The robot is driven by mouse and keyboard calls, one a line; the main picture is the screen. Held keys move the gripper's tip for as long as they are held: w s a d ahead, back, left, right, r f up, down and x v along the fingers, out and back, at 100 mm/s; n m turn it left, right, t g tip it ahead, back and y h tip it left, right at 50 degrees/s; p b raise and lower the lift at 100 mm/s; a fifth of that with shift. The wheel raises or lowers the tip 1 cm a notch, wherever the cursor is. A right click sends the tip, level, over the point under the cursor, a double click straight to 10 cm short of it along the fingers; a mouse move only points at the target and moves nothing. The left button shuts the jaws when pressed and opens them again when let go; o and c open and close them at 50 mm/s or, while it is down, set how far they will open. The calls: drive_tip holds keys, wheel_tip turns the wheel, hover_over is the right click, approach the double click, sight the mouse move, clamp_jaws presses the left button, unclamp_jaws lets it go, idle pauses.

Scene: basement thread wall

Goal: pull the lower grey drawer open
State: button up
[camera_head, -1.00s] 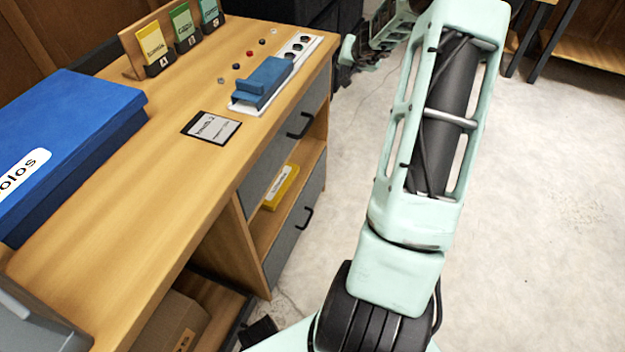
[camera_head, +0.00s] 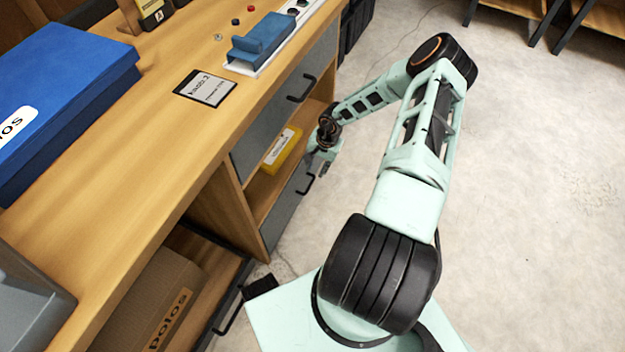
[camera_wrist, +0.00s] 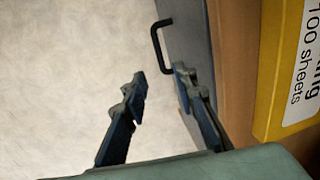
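The lower grey drawer (camera_head: 283,222) is below the open shelf of the wooden desk in the head view, and its front looks flush with the desk. Its black bar handle (camera_head: 307,184) is partly close behind my gripper (camera_head: 326,166). In the wrist view the drawer front (camera_wrist: 188,40) is a grey panel seen at a steep angle, with the black handle (camera_wrist: 155,46) standing out from it. My gripper (camera_wrist: 160,84) is open and empty there. Its fingers point towards the handle, which lies just beyond the tips; I see no contact. The right finger is close along the drawer front.
A yellow paper pack (camera_head: 282,150) lies on the shelf just above the drawer; it is close at right in the wrist view (camera_wrist: 285,75). An upper grey drawer (camera_head: 270,118) has its own handle (camera_head: 301,89). The floor (camera_head: 530,200) at right is clear.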

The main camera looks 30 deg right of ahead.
sight(311, 183)
drive_tip(key=f+b, duration=0.1)
drive_tip(key=f, duration=0.2)
drive_tip(key=w+f+b, duration=0.1)
drive_tip(key=f, duration=0.2)
drive_tip(key=a+f+b, duration=0.1)
drive_tip(key=f, duration=0.2)
drive_tip(key=shift+w+f, duration=0.2)
drive_tip(key=shift+f, duration=0.15)
clamp_jaws()
